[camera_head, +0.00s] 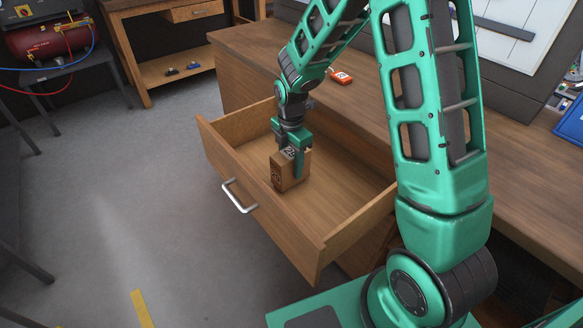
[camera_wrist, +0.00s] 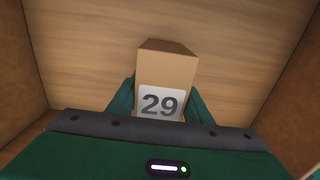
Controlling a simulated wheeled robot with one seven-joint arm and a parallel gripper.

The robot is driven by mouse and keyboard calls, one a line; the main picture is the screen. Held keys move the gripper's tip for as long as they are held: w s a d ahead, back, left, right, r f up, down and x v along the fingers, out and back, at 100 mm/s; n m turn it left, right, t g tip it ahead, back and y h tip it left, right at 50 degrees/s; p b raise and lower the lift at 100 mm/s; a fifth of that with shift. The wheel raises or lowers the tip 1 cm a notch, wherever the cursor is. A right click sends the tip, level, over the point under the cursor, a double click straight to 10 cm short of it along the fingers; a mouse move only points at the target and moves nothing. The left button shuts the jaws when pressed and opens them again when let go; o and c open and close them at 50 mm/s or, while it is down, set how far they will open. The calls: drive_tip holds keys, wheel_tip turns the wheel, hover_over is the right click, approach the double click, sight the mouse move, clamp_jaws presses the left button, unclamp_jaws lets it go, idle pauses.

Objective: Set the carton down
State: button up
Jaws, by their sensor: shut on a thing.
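The carton (camera_head: 286,172) is a small brown box with a white label. In the wrist view the carton (camera_wrist: 166,73) shows its label with the number 29. My gripper (camera_head: 294,160) points down inside the open drawer (camera_head: 345,192) and is shut on the carton, with a finger on either side. The carton is upright and low over the drawer floor. I cannot tell whether its underside touches the floor. In the wrist view the drawer floor (camera_wrist: 90,45) lies behind the carton. The far lower part of the carton is hidden.
The drawer is pulled out of a wooden workbench (camera_head: 250,45), with its silver handle (camera_head: 240,197) on the front. Drawer walls surround my gripper. Free drawer floor lies to the right of the carton. An orange device (camera_head: 341,77) and a blue bin (camera_head: 572,122) are on the benchtop.

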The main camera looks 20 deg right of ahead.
drive_tip(key=shift+f, duration=0.8)
drive_tip(key=o, duration=1.3)
drive_tip(key=shift+f, duration=0.1)
wheel_tip(320, 180, up, 12)
drive_tip(key=shift+r, duration=0.15)
drive_tip(key=s+d+r+m, duration=0.4)
drive_tip(key=s+d+m, duration=0.4)
drive_tip(key=s+m, duration=0.2)
drive_tip(key=s+d+r+m, duration=0.5)
drive_tip(key=s+d+m, duration=0.35)
drive_tip(key=s, duration=0.25)
drive_tip(key=s+d+m, duration=0.1)
drive_tip(key=s+m, duration=0.8)
drive_tip(key=s, duration=0.1)
drive_tip(key=shift+s+f, duration=0.2)
drive_tip(key=shift+s, duration=0.15)
